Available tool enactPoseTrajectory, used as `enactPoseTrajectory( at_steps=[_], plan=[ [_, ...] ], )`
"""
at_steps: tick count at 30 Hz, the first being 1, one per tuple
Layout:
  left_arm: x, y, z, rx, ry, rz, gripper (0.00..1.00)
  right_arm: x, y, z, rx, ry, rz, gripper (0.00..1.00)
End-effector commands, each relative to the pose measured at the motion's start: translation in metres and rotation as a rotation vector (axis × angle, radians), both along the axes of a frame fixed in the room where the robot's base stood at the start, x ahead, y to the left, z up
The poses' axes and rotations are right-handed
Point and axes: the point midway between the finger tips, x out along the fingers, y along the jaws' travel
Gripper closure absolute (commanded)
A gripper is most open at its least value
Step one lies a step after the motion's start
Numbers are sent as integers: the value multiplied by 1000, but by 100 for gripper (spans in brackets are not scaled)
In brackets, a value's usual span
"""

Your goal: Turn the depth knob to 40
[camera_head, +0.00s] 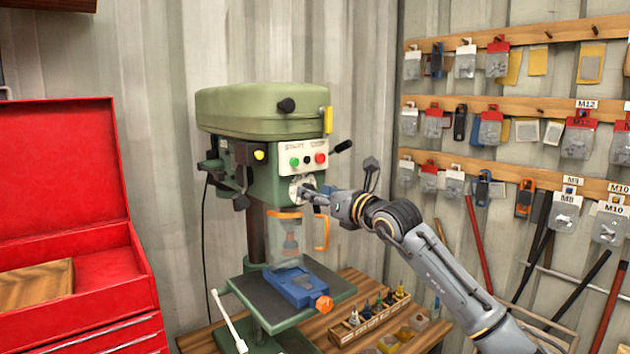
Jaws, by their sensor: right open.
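The green drill press (262,135) stands on a wooden bench in the middle of the head view. A white round dial (294,190), which seems to be the depth knob, sits on its front below the green and red buttons. Its scale is too small to read. My right gripper (310,194) comes in from the right, with its fingertips at the dial's right side. It is open, but I cannot tell whether the fingers touch the knob. The gripper hides part of the dial. My left gripper is not in view.
A blue vise (296,286) with an orange knob sits on the press table. A clear guard with orange trim (285,213) hangs under the head. A bit rack (369,318) is on the bench. A red toolbox (75,230) stands left.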

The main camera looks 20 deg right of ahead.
Motion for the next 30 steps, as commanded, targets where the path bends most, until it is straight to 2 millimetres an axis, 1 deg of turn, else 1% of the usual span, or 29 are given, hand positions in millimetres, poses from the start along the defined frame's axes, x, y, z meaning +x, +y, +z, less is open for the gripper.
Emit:
enactPoseTrajectory(
  at_steps=[1, 4, 13, 14, 15, 17, 18, 20, 21, 22, 30],
  plan=[
    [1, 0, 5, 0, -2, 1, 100, 4, 2, 2, 0, 2, 0, 47],
    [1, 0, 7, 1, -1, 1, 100, 9, 4, 0, 0, 1, 0, 47],
    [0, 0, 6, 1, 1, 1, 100, 11, 4, -1, -1, 0, 0, 47],
    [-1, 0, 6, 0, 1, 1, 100, 10, 4, -1, -1, 0, 0, 49],
    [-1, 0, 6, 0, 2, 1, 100, 10, 4, -1, -1, 0, 0, 57],
    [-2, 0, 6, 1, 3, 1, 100, 10, 4, -1, -1, 0, 0, 69],
    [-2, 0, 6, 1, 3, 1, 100, 10, 4, -1, -1, 0, 0, 77],
    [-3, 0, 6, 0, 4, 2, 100, 10, 4, -1, -1, 0, 0, 89],
    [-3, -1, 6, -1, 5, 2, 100, 10, 4, -1, 0, 0, 0, 98],
    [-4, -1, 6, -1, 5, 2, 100, 10, 4, -1, 0, 0, 0, 100],
    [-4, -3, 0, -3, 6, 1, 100, 10, 4, -2, -22, -9, 0, 100]
  ],
)
